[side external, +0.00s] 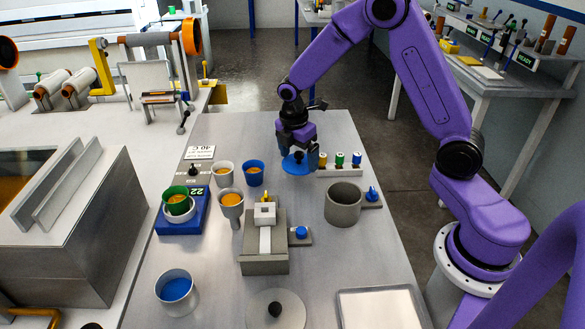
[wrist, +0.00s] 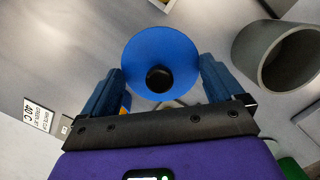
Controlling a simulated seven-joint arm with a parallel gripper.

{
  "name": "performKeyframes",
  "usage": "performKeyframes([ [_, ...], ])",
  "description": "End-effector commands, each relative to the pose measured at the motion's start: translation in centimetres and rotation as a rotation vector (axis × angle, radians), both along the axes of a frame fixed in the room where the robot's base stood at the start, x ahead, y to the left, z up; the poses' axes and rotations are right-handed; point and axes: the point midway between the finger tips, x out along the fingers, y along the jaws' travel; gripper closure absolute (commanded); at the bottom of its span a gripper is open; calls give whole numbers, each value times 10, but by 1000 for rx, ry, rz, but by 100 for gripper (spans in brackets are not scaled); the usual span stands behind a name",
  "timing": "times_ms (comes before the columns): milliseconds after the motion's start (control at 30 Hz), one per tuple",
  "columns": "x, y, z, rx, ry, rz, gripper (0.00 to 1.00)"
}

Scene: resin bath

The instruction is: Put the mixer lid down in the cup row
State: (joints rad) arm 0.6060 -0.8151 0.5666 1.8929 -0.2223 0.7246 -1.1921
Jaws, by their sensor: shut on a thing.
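The mixer lid, a round blue disc with a black knob, is held by my gripper (side external: 297,150). It shows in the side view (side external: 293,167) and, knob toward the camera, in the wrist view (wrist: 159,47). My gripper's blue fingers (wrist: 166,85) stand at either side of the lid, and the jaws are shut on it. The lid is above the metal table, right of a blue cup (side external: 253,175) with orange content. A grey cup (side external: 223,175) and a funnel-shaped grey cup (side external: 231,206) stand near the blue one.
An open grey pot (side external: 343,205) stands front right of the lid, and also in the wrist view (wrist: 290,56). A rack (side external: 340,170) with several coloured caps is close on the right. A green cup (side external: 178,200) sits on a blue scale (side external: 180,222).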

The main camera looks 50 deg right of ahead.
Motion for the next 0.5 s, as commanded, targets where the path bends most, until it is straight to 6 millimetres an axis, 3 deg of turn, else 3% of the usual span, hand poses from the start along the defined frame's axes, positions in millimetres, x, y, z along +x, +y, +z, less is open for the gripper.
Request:
performKeyframes([
  [367,21,-1,-26,0,1,0,37],
  [500,21,-2,-45,-1,3,0,37],
])
